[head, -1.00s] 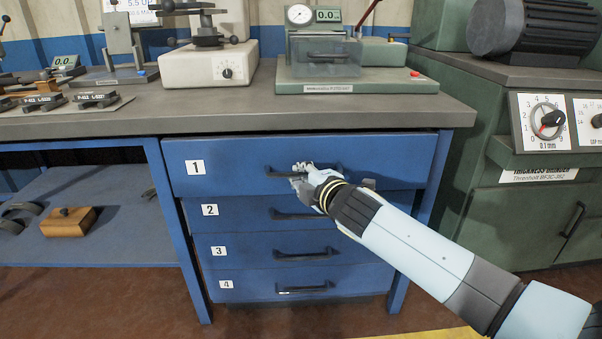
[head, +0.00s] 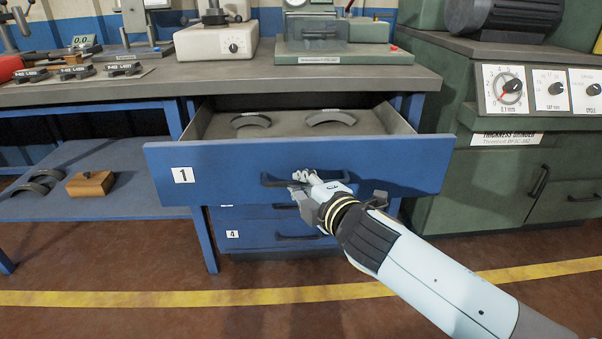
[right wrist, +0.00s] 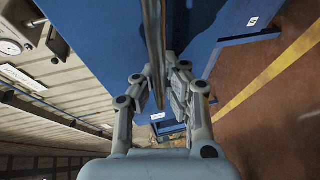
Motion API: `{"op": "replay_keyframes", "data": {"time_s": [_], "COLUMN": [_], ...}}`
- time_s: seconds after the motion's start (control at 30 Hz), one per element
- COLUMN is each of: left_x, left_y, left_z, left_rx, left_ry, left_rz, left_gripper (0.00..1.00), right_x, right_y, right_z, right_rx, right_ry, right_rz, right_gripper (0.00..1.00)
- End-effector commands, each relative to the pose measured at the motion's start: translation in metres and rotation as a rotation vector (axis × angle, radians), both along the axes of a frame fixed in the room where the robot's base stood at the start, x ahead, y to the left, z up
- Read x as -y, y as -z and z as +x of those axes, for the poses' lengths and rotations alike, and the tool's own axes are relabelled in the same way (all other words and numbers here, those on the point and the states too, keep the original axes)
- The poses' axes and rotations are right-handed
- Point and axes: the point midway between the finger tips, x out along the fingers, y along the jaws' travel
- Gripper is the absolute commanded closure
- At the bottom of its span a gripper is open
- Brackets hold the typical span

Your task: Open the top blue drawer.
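The top blue drawer (head: 225,170), labelled 1, is pulled well out from under the grey bench top. Two curved brake shoes, a left one (head: 251,120) and a right one (head: 331,117), lie inside it. My right gripper (head: 302,180) is at the drawer's dark handle (head: 272,181), on the front face. In the right wrist view its fingers (right wrist: 165,92) are closed around the handle bar (right wrist: 154,45). The right arm partly hides the lower drawers. My left gripper is not in view.
Lower drawers, including number 4 (head: 265,235), are shut below. A green thickness grinder cabinet (head: 490,170) stands to the right. A wooden block (head: 90,184) lies on the lower shelf at left. The floor in front, with a yellow line (head: 120,298), is clear.

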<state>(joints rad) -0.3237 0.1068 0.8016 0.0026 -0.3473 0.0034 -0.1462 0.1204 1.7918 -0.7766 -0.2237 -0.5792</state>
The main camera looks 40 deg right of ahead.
Motion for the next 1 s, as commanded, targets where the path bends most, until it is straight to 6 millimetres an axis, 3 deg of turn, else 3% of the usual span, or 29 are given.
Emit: {"op": "replay_keyframes", "data": {"time_s": [0.23,0.63,0.87,1.0], "left_x": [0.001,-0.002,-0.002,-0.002], "left_y": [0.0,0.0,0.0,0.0], "left_z": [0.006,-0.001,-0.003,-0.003], "left_rx": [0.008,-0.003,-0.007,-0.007], "left_ry": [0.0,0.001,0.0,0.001], "left_rz": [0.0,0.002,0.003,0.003], "left_gripper": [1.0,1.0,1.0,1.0], "right_x": [-0.01,-0.011,-0.011,-0.011], "right_y": [-0.001,-0.002,-0.001,-0.001], "right_z": [-0.015,-0.016,-0.016,-0.017], "right_rx": [0.003,0.005,0.003,0.002], "right_ry": [0.0,-0.001,-0.001,-0.001], "right_rz": [0.003,0.003,0.001,0.001], "right_gripper": [1.0,1.0,0.69,0.66]}}
